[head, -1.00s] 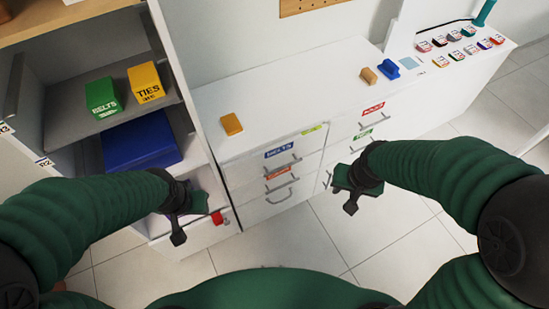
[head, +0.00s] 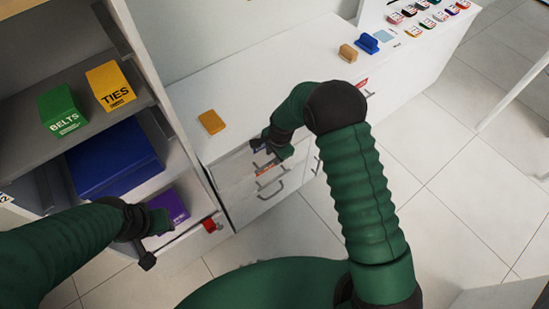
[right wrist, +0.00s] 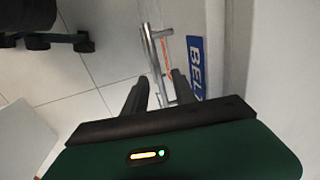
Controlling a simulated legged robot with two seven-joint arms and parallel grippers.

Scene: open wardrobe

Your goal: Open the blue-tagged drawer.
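The blue-tagged drawer (head: 233,170) is the top one of the left stack in the white cabinet; no gap shows at its front. Its blue tag (right wrist: 196,68), lettered "BEL…", shows in the right wrist view; my right gripper partly hides it in the head view. My right gripper (right wrist: 160,85) is at the drawer front, fingers apart, with the metal handle (right wrist: 153,60) ahead of and between the fingertips. I cannot tell whether they touch it. My left gripper (head: 153,240) is by the lower wardrobe shelf, away from the drawer; its fingers are unclear.
A red-tagged drawer (head: 268,168) and another drawer handle (head: 271,190) lie below. The wardrobe at left holds green (head: 60,110), yellow (head: 110,87), blue and purple (head: 173,207) boxes. The floor at right is clear.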

